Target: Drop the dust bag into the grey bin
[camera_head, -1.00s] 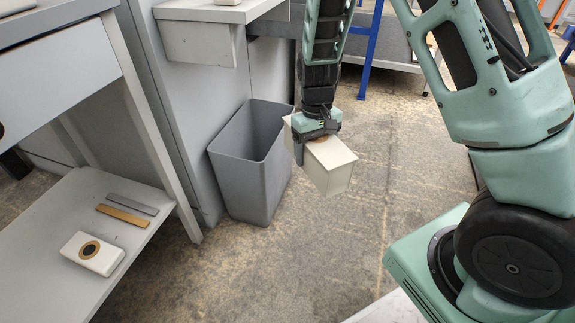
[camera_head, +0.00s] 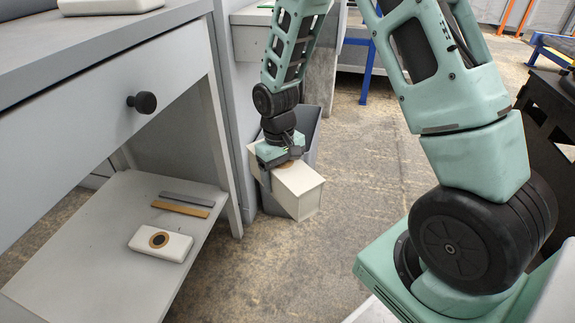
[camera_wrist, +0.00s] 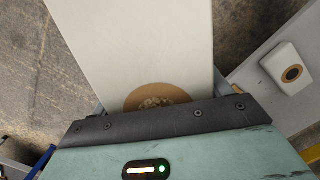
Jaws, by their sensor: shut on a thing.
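My gripper (camera_head: 277,160) is shut on a pale, box-shaped dust bag (camera_head: 300,187) with a brown ring on its upper face. In the wrist view the bag (camera_wrist: 140,45) stretches away from the jaws, and its brown ring is partly covered by my gripper (camera_wrist: 155,115). The grey bin (camera_head: 267,203) stands on the floor behind the bag in the head view. My arm and the bag hide much of its opening. I cannot tell whether the bag is over the opening or in front of it. The bin is not clearly visible in the wrist view.
A grey bench with a black-knobbed drawer (camera_head: 142,102) stands at the left. Its lower shelf (camera_head: 100,245) holds another pale block with a brown ring (camera_head: 160,243), a tan strip (camera_head: 180,208) and a grey strip (camera_head: 187,198). Floor right of the bin is clear.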

